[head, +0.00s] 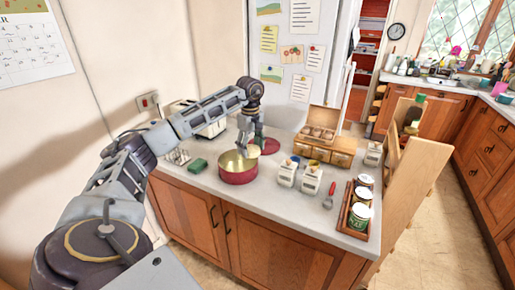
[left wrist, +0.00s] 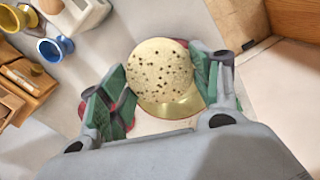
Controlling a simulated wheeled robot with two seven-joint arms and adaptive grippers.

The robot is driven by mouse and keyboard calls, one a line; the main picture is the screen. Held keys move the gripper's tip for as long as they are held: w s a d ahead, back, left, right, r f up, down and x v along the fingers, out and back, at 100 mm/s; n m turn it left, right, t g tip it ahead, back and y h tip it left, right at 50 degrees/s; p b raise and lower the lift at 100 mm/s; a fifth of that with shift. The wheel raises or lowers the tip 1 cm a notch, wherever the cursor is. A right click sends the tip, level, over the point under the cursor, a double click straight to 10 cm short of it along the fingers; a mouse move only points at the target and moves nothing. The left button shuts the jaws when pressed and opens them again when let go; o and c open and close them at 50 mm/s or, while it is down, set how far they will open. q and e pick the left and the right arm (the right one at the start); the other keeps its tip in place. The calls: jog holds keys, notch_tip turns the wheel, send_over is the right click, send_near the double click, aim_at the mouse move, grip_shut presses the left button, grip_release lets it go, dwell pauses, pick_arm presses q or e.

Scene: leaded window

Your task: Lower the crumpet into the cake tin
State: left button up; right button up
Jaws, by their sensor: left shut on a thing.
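The crumpet (left wrist: 160,68) is a pale round disc with dark holes, held between the green-padded fingers of my left gripper (left wrist: 160,88) in the left wrist view. In the head view my left gripper (head: 250,140) points down over the counter, with the pale crumpet (head: 252,152) at its fingertips. The cake tin (head: 238,175) is round, red outside and gold inside, and stands on the counter just below the gripper. In the left wrist view its gold inside (left wrist: 172,108) shows beyond the crumpet. I cannot tell the exact height gap. My right gripper is not in view.
A green sponge (head: 197,165) and a wire rack (head: 177,156) lie left of the tin. White canisters (head: 287,175) stand to its right, near a wooden drawer box (head: 318,147). A tray of tins (head: 358,210) and a red-handled tool (head: 329,194) lie farther right.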

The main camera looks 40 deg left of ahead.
pick_arm(q)
jog(key=a+f+p, duration=0.1)
jog(key=a+f, duration=0.2)
jog(key=a, duration=0.5)
jog(key=shift+w+a+p, duration=0.2)
jog(key=shift+a+p, duration=0.05)
jog(key=shift+p, duration=0.15)
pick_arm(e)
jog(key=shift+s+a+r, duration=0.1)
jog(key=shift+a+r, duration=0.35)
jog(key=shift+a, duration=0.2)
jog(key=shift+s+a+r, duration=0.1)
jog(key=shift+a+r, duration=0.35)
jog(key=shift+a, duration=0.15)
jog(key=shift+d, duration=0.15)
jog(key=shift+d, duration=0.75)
pick_arm(q)
jog(key=shift+f, duration=0.15)
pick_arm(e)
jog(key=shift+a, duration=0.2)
